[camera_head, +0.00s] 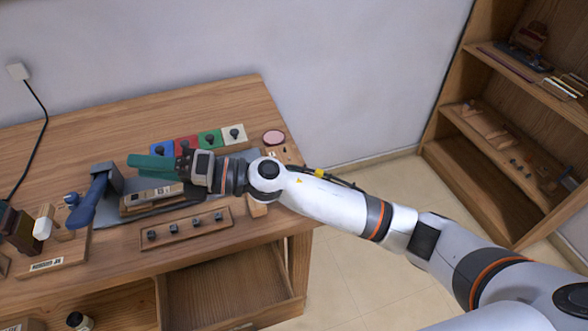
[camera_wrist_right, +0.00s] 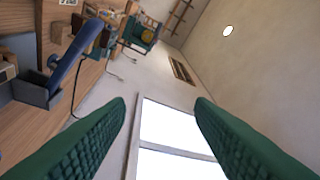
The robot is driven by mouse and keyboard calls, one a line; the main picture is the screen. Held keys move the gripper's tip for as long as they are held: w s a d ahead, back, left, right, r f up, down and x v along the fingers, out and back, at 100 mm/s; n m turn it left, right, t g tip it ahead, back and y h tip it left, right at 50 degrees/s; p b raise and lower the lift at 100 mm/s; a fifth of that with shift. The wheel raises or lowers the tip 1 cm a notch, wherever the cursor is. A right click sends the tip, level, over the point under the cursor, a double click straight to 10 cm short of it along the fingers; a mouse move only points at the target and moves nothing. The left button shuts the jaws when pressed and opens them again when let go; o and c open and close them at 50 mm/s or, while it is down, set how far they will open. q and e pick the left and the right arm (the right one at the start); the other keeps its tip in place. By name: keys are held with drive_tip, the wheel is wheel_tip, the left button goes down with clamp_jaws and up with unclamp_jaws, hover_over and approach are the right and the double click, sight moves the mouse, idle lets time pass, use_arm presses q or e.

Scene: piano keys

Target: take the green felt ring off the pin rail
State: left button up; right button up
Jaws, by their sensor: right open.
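A wooden rail (camera_head: 185,228) with several short dark pins lies near the front of the desk in the head view. I cannot make out a green felt ring on it. A green square pad (camera_head: 210,139) with a dark knob stands in a row at the back. My right gripper (camera_head: 143,167) reaches in from the right, above the desk behind the rail, its green fingers pointing left. In the right wrist view its two fingers (camera_wrist_right: 160,101) are wide apart with nothing between them. My left gripper is not in view.
A blue-handled tool (camera_head: 92,200) stands in a grey holder (camera_head: 107,177) to the left of my gripper. A wooden block (camera_head: 150,198) lies under it. Blue, red and white pads flank the green one. An open drawer (camera_head: 230,287) juts out below the front edge.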

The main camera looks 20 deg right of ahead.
drive_tip(key=w+d+f+n+g+h, duration=0.2)
drive_tip(key=d+f+n+g+h, duration=0.35)
drive_tip(key=f+n+h, duration=0.45)
drive_tip(key=w+d+r+n+h, duration=0.1)
drive_tip(key=w+d+h, duration=0.35)
drive_tip(key=d, duration=0.65)
drive_tip(key=w+d+r+n+h, duration=0.15)
drive_tip(key=w+d+h, duration=0.3)
drive_tip(key=d, duration=0.75)
drive_tip(key=shift+m+h, duration=0.4)
drive_tip(key=shift+m, duration=0.05)
drive_tip(key=f+b, duration=0.2)
drive_tip(key=f, duration=0.1)
drive_tip(key=f+b, duration=0.2)
drive_tip(key=f, duration=0.2)
drive_tip(key=f+b, duration=0.3)
drive_tip(key=f, duration=0.1)
drive_tip(key=shift+s+a+f, duration=0.15)
drive_tip(key=shift+a+f, duration=0.05)
drive_tip(key=shift+a, duration=0.05)
drive_tip(key=shift+r, duration=0.1)
drive_tip(key=shift+c, duration=0.8)
drive_tip(key=c, duration=0.9)
